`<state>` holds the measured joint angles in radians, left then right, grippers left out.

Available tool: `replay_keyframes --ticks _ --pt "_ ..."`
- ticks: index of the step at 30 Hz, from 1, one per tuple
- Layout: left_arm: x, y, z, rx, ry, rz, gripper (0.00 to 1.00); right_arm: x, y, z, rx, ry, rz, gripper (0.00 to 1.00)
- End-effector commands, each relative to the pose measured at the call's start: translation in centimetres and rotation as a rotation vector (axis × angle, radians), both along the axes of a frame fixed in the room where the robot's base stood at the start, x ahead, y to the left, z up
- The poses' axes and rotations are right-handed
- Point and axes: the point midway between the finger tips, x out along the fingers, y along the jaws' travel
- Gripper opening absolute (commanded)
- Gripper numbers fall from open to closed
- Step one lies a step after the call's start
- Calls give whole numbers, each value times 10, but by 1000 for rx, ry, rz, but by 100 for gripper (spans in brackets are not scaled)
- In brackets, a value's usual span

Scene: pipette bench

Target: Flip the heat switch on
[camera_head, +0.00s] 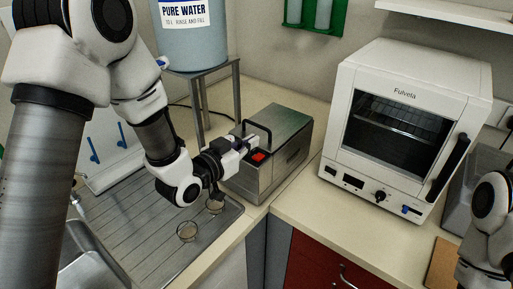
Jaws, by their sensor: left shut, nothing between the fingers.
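A metal box-shaped heater (285,150) with a black lid handle stands on the counter in the middle of the head view. A red switch (258,157) sits on its front left face. My left gripper (246,145) is shut and empty, right by the red switch at the box's front. I cannot tell whether the fingertips touch the switch. The switch's exact position, on or off, is too small to tell. My right arm shows at the lower right edge; its gripper fingers are not in view.
A white oven (407,125) stands on the counter to the right. A blue water container (188,42) rests on a metal stand behind the left arm. Bare counter (305,205) lies in front of the oven.

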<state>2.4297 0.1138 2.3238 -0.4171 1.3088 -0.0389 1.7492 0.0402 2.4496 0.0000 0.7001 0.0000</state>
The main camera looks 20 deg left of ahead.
Motion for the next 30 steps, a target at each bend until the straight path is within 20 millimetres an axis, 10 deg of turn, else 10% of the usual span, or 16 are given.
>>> replay_keyframes --ticks 10,30 --pt "-55 20 23 -3 1 0 0 1 0 5 0 -1 0 40" --pt "-57 20 22 0 -1 -1 0 0 0 4 0 -1 0 40"
